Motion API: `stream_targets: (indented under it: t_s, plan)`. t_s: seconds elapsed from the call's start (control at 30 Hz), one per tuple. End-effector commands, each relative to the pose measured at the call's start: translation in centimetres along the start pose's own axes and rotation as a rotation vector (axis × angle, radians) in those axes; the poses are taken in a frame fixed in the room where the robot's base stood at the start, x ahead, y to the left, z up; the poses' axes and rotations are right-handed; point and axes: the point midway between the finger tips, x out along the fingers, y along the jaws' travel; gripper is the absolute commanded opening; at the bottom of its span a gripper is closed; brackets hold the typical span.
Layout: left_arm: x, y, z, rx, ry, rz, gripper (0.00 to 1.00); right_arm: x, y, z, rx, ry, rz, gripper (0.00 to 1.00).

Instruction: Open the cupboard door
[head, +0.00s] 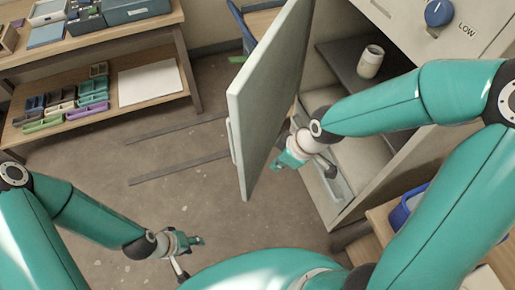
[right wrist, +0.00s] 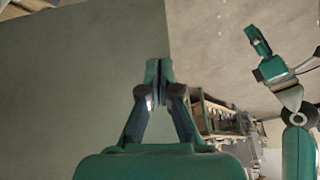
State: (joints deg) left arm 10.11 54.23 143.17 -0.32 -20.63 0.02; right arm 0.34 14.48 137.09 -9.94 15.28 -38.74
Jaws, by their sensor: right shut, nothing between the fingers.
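The cupboard door (head: 272,95) is a grey-green panel. It stands swung wide open from the cupboard (head: 375,190), with a pale handle (head: 231,142) on its outer face. My right gripper (head: 284,160) is shut and empty on the inner side of the door, close to its lower part. I cannot tell whether it touches the panel. In the right wrist view the shut fingers (right wrist: 158,80) overlap the edge of the door panel (right wrist: 75,85). My left gripper (head: 192,241) hangs over the floor at the lower left, away from the door; its finger opening is unclear.
A pale cup (head: 370,61) stands on a dark shelf (head: 345,65) inside the cupboard. A blue knob (head: 438,13) marked LOW is above. A wooden rack (head: 185,75) with trays and boxes stands at the upper left.

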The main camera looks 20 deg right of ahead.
Motion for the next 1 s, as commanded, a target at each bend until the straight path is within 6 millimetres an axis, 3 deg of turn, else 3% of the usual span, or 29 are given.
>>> stream_targets:
  t_s: [0.03,0.1,0.27,0.47,0.6,0.83,1.0]
  plan:
    - [-1.1,0.4,0.0,0.000,0.000,0.000,0.40,-1.7,0.1,-0.6,-0.022,0.003,0.007,0.00]
    - [-1.5,0.6,0.0,0.000,0.000,0.000,0.40,-2.6,0.1,-0.8,-0.047,0.003,0.010,0.00]
    - [-1.7,0.6,0.0,0.000,0.000,0.000,0.40,-2.8,0.1,-0.9,-0.072,0.001,0.013,0.00]
    - [-1.7,0.6,0.0,0.000,0.000,0.000,0.40,-0.4,0.1,-0.8,-0.071,-0.002,0.008,0.00]
    - [-1.1,0.4,0.0,0.000,0.000,0.000,0.40,2.5,0.1,-0.7,-0.072,-0.001,0.008,0.00]
    - [2.0,-0.7,0.0,0.000,-0.001,0.000,0.40,7.7,0.3,-0.6,-0.073,0.002,0.012,0.00]
    - [1.4,-0.5,0.0,0.000,0.000,0.000,0.40,7.8,0.1,-3.3,-0.074,0.003,0.015,0.00]
